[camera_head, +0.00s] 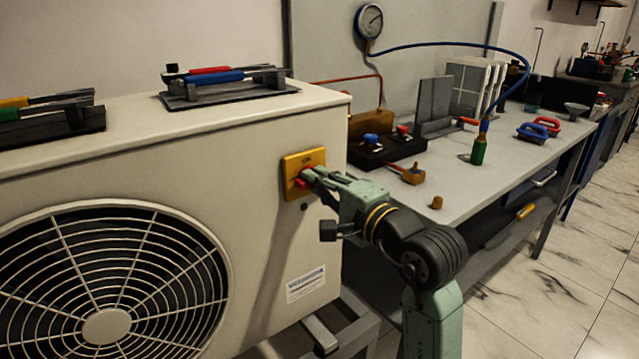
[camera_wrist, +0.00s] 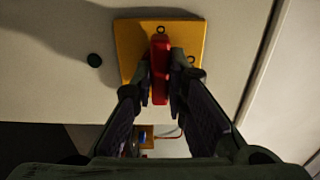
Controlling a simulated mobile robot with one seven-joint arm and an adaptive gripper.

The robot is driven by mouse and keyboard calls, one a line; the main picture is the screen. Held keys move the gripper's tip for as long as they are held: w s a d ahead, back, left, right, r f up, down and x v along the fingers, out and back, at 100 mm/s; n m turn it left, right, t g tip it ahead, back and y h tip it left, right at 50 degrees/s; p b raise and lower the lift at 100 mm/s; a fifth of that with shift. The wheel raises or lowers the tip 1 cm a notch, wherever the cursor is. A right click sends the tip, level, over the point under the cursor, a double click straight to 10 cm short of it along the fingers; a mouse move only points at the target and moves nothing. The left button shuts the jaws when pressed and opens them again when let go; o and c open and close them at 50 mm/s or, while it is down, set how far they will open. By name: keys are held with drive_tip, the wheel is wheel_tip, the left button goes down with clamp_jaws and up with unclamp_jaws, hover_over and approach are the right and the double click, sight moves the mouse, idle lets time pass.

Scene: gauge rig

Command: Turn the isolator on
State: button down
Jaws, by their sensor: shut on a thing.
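The isolator is a yellow plate (camera_head: 291,162) with a red handle (camera_head: 306,177) on the side of the beige outdoor unit. In the wrist view the yellow plate (camera_wrist: 129,52) fills the top middle, and the red handle (camera_wrist: 160,65) lies lengthwise up and down the picture. My gripper (camera_head: 313,178) is at the plate with its fingers shut on the red handle. In the wrist view my gripper's fingertips (camera_wrist: 160,85) press on both sides of the handle's lower part. Small ring marks show on the plate above and right of the handle; their meaning cannot be read.
The beige unit (camera_head: 250,140) has a large fan grille (camera_head: 107,326). Racks with coloured handles (camera_head: 228,88) lie on its top. The workbench (camera_head: 450,190) to the right holds a manifold, a green bottle (camera_head: 478,150) and hoses. A gauge (camera_head: 369,21) hangs on the back panel.

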drive_tip(key=shift+m, duration=0.3)
drive_tip(key=shift+m+p, duration=1)
drive_tip(key=shift+m, duration=7.6)
drive_tip(key=c, duration=1.6)
unclamp_jaws()
